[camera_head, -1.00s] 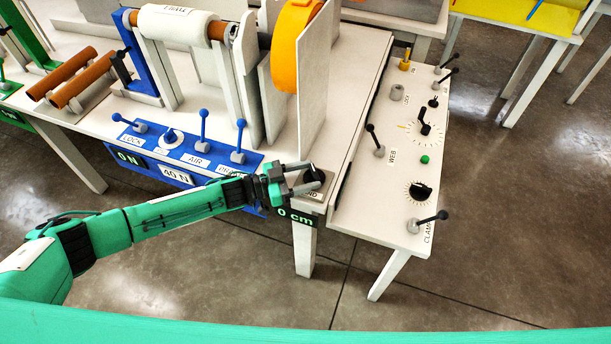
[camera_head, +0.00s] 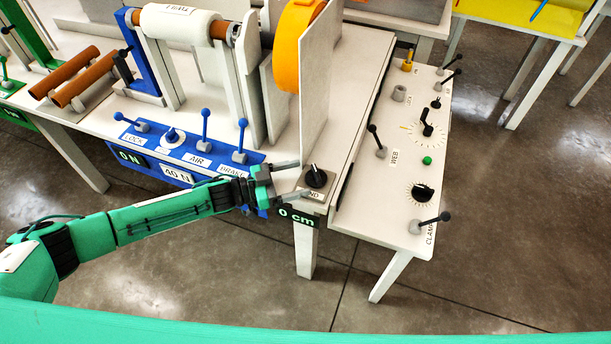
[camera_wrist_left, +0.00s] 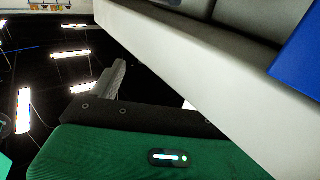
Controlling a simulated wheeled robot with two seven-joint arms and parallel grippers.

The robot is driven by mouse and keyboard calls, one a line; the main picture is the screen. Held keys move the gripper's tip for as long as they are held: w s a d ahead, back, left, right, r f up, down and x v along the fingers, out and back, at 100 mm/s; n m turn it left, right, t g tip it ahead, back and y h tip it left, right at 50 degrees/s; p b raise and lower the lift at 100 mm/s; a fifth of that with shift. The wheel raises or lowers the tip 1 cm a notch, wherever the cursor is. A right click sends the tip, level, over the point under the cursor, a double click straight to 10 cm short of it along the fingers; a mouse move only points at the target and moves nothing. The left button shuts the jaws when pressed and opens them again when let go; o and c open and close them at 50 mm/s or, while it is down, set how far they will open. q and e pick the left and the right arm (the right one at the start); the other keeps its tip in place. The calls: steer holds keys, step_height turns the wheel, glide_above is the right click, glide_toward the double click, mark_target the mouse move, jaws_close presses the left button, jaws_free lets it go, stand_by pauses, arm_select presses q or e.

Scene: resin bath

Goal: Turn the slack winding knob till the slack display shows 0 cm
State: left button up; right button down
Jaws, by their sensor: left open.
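The slack winding knob (camera_head: 316,177) is a black knob with a light pointer line, on a small plate at the front corner of the white table. The slack display (camera_head: 297,217) below it on the table's front edge reads "0 cm". The left wrist view shows one grey finger (camera_wrist_left: 115,80) beside the pale table edge; the knob is not in that view. My right gripper is not in view.
A blue panel (camera_head: 215,167) with levers, reading "ON" and "40 N", lies left of the gripper. A white upright plate (camera_head: 318,90) and an orange roll (camera_head: 290,45) stand behind. A control panel (camera_head: 390,195) with levers and dials is to the right.

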arm_select(q)
steer(key=b+v, duration=0.1)
steer(key=v, duration=0.9)
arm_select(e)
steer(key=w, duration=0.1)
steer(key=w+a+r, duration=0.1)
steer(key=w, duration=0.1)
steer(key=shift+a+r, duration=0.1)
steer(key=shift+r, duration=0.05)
arm_select(q)
steer(key=shift+s, duration=0.1)
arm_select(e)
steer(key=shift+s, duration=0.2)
